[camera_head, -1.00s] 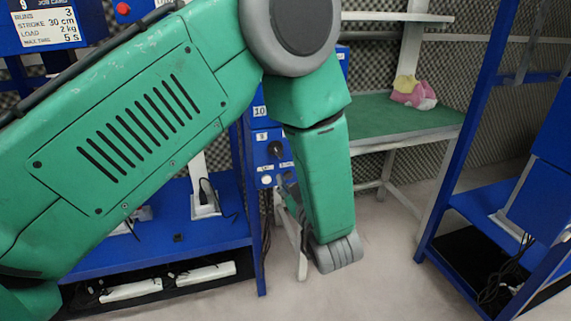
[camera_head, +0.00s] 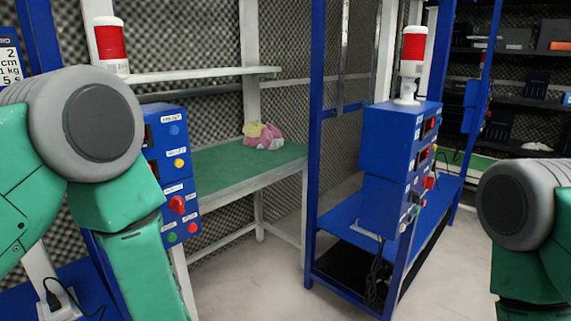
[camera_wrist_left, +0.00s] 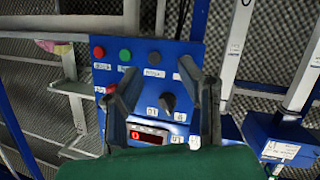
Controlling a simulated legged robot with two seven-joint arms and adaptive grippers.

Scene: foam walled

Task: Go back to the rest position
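My left gripper (camera_wrist_left: 159,68) shows in the left wrist view with its two dark fingers spread apart and nothing between them. Behind the fingers is a blue control panel (camera_wrist_left: 180,50) with red and green buttons, a dark knob and a small red-lit display. I cannot tell how far the panel is from the fingertips. In the head view my green left arm hangs at the left edge and my right arm shows at the right edge. Both grippers are outside the head view, and the right one shows nowhere.
A blue control box (camera_head: 172,175) stands close beside my left arm. Another blue box (camera_head: 392,150) with a red-white lamp stands on a blue bench frame (camera_head: 345,215). A green-topped table (camera_head: 225,165) holds a pink and yellow cloth (camera_head: 262,136). Pale floor (camera_head: 250,275) is clear between them.

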